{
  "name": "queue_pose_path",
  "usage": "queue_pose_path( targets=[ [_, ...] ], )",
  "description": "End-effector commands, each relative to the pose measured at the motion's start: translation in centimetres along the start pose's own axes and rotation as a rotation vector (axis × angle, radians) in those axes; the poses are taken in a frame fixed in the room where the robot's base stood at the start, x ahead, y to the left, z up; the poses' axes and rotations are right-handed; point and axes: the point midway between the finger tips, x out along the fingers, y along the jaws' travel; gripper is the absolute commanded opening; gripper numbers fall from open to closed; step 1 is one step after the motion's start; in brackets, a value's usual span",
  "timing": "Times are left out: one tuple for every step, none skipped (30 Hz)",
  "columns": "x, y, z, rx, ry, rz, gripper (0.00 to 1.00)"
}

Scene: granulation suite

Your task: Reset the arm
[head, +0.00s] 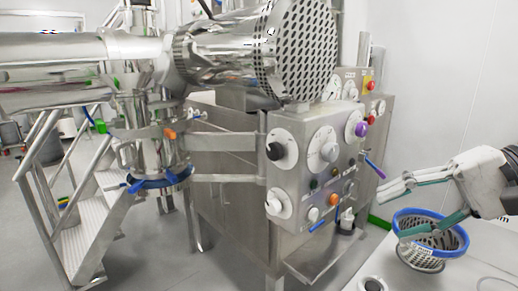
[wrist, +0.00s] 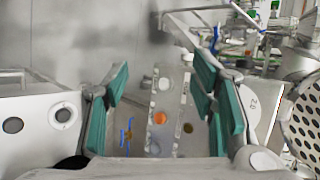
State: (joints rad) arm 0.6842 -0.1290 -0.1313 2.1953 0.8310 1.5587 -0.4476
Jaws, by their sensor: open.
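My gripper (head: 412,205) is at the right of the head view, with its fingers pointing left toward the control panel. In the wrist view my gripper (wrist: 160,105) shows two green-padded fingers spread apart with nothing between them. Through the gap the panel shows, with an orange button (wrist: 160,118) and a blue handle (wrist: 127,135). In the head view the grey control panel (head: 290,150) carries dials, knobs and coloured buttons. The fingers appear apart from it.
A blue-rimmed perforated basket (head: 455,222) stands on the white worktop (head: 480,275), close below and partly behind my gripper. A steel machine with a perforated round end (head: 297,50) fills the middle. Metal steps (head: 90,215) stand at the left. The wall at upper right is bare.

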Motion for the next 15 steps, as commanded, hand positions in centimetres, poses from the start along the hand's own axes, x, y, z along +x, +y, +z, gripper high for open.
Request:
queue_pose_path(
  targets=[
    [1.6, 0.0, 2.5, -0.046, -0.031, 0.104, 0.51],
    [2.4, 0.4, 3.7, -0.067, -0.04, 0.166, 0.51],
    [3.2, 1.0, 5.2, -0.101, -0.049, 0.248, 0.51],
    [3.7, 1.6, 6.2, -0.129, -0.05, 0.308, 0.51],
    [4.0, 2.1, 7.1, -0.161, -0.047, 0.366, 0.51],
    [4.4, 2.8, 8.1, -0.208, -0.038, 0.44, 0.51],
    [4.5, 3.4, 8.8, -0.246, -0.029, 0.494, 0.51],
    [4.6, 3.9, 9.4, -0.286, -0.015, 0.543, 0.51],
    [4.6, 4.5, 10.1, -0.342, 0.005, 0.604, 0.51],
    [4.5, 4.9, 10.4, -0.383, 0.024, 0.645, 0.51],
    [4.5, 5.2, 10.7, -0.425, 0.045, 0.68, 0.51],
    [4.3, 5.5, 10.9, -0.479, 0.072, 0.722, 0.51],
    [4.2, 5.7, 11.0, -0.518, 0.093, 0.747, 0.51],
    [4.1, 5.9, 11.1, -0.553, 0.114, 0.768, 0.51],
    [4.0, 6.0, 11.1, -0.595, 0.138, 0.79, 0.51]
  ],
)
